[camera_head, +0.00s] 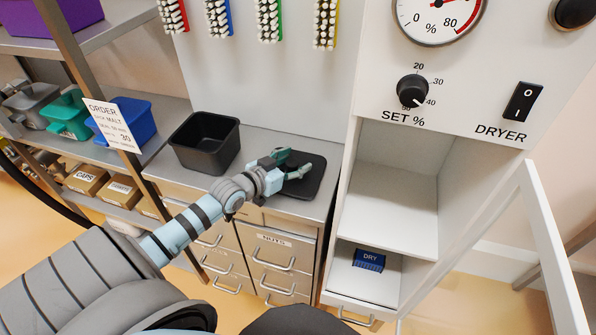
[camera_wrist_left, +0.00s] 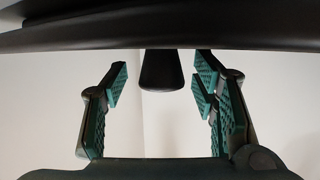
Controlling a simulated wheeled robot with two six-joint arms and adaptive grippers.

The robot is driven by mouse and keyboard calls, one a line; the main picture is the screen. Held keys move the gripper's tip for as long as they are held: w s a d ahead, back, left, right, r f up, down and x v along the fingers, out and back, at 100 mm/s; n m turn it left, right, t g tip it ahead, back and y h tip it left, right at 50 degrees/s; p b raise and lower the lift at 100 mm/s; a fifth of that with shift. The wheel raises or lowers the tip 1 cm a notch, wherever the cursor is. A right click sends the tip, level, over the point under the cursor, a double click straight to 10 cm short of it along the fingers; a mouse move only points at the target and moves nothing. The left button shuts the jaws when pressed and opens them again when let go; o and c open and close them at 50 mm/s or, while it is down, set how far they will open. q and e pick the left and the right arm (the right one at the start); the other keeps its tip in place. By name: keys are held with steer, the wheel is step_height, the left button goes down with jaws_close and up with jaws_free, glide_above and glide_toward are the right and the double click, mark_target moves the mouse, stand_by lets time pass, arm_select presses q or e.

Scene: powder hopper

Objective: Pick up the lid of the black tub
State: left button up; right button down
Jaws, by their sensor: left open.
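The black tub (camera_head: 205,160) stands open and without its lid on the grey counter. Its flat, square black lid (camera_head: 308,187) lies on the counter to the right of the tub. My left gripper (camera_head: 293,163) is over the lid with its fingers apart. In the left wrist view the lid (camera_wrist_left: 100,38) crosses the top as a dark band, and its black knob (camera_wrist_left: 160,72) sits between the open green-padded fingers, with a gap on both sides. My gripper hides part of the lid in the head view. My right gripper is not in view.
The white dryer housing (camera_head: 394,195) stands just right of the counter, with an open shelf and a blue DRY box (camera_head: 369,260). Drawers (camera_head: 272,262) are below the counter. A blue bin (camera_head: 130,120) and order card (camera_head: 112,124) are at the left. Brushes hang above.

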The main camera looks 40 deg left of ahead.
arm_select(q)
steer(key=shift+s+a, duration=0.15)
steer(key=shift+s, duration=0.15)
steer(key=c, duration=1)
jaws_close()
steer(key=shift+r, duration=0.1)
